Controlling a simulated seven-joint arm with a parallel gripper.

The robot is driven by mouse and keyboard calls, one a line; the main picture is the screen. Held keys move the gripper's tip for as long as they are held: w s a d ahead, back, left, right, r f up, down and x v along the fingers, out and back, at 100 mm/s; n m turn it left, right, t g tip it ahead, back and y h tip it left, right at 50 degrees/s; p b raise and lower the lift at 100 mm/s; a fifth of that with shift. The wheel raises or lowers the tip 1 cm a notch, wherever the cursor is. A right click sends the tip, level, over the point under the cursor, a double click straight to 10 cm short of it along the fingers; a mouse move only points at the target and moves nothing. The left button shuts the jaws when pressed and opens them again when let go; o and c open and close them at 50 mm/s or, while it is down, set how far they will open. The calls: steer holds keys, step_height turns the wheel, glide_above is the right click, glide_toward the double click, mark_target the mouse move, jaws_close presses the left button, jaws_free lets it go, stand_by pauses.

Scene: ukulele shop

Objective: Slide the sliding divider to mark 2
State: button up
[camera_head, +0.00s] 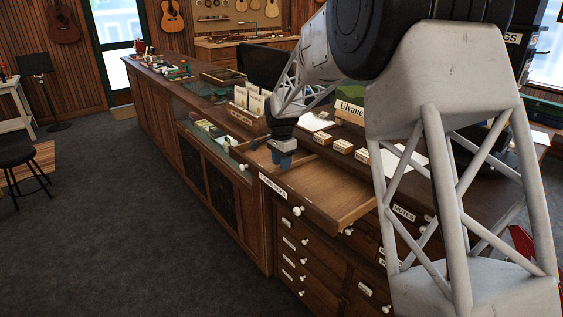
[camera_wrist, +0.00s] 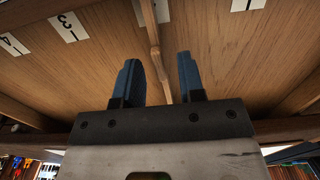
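The open drawer (camera_head: 318,186) is pulled out from the counter. My gripper (camera_head: 283,158) points down into its left part. In the wrist view, the thin wooden sliding divider (camera_wrist: 155,62) runs between the two blue fingers of my gripper (camera_wrist: 158,80). The fingers are apart, with a gap on both sides of the divider. Number cards lie along the drawer: the 4 card (camera_wrist: 12,43), the 3 card (camera_wrist: 68,26) and the 1 card (camera_wrist: 247,4). Another card (camera_wrist: 161,10) shows beside the divider's far end; its number is not readable. In the head view my gripper hides the divider.
Small labelled boxes (camera_head: 342,146) and a sign (camera_head: 350,111) stand on the counter behind the drawer. A card holder (camera_head: 248,108) stands to its left. The drawer's front wall (camera_head: 290,198) borders the near side. The drawer floor right of my gripper is bare.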

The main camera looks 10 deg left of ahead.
steer(key=shift+r, duration=0.15)
steer(key=shift+r, duration=3.8)
steer(key=s+d+r+n+t, duration=0.15)
steer(key=s+d+r, duration=0.35)
steer(key=s+d, duration=0.55)
steer(key=s+d+r+n, duration=0.35)
steer(key=s+d, duration=0.45)
steer(key=s, duration=0.6)
steer(key=s+d+f+n, duration=0.1)
steer(key=s+d+f, duration=0.1)
steer(key=s, duration=0.7)
steer(key=s+d+f+n, duration=0.1)
steer(key=s+d, duration=0.4)
steer(key=s, duration=0.4)
steer(key=s+d+f+n+t, duration=0.1)
steer(key=s+d+f, duration=0.1)
steer(key=s, duration=0.8)
steer(key=shift+d+f+n, duration=0.3)
steer(key=shift+d+n, duration=0.1)
steer(key=shift+d, duration=0.4)
